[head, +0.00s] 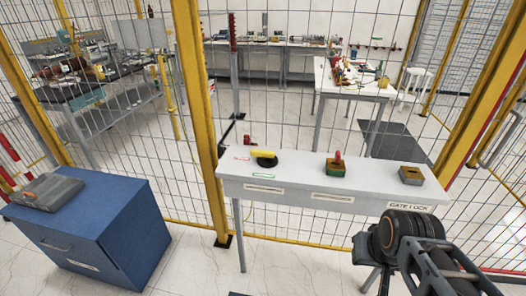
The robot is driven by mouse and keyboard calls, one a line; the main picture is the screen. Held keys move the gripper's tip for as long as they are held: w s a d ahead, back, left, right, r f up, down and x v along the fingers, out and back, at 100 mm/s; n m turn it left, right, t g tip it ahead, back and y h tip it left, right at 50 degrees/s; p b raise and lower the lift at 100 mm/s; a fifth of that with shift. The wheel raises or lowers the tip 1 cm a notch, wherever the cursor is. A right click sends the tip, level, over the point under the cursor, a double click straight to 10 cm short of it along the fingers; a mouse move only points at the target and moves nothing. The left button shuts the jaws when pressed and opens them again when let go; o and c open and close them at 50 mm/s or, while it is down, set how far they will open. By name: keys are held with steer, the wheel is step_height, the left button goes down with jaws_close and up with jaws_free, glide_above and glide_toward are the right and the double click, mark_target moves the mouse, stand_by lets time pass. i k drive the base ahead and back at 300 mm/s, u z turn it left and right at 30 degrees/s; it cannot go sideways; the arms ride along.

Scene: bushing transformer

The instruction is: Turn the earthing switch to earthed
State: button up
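A black round base with a yellow lever handle (264,156) sits at the left of the white shelf table (300,190), likely the earthing switch. The handle lies nearly level, pointing left and right. The label below it is too small to read. A green and tan box with an upright red piece (336,166) stands at mid-table. A tan-topped grey box (411,175) stands at the right, above a label reading "GATE LOCK". My arm shows at the lower right, in front of the table's right end. I cannot make out my gripper's fingers, and nothing touches the switch.
A yellow-framed mesh fence (207,120) rises just behind the table. A blue cabinet (90,230) with a grey case (48,192) on top stands at the left. The floor between cabinet and table is clear. Workbenches stand beyond the fence.

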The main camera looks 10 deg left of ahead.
mark_target(267, 156)
steer(key=k, duration=0.6)
steer(key=u, duration=0.65)
steer(key=i, duration=1.5)
steer(key=u, duration=0.35)
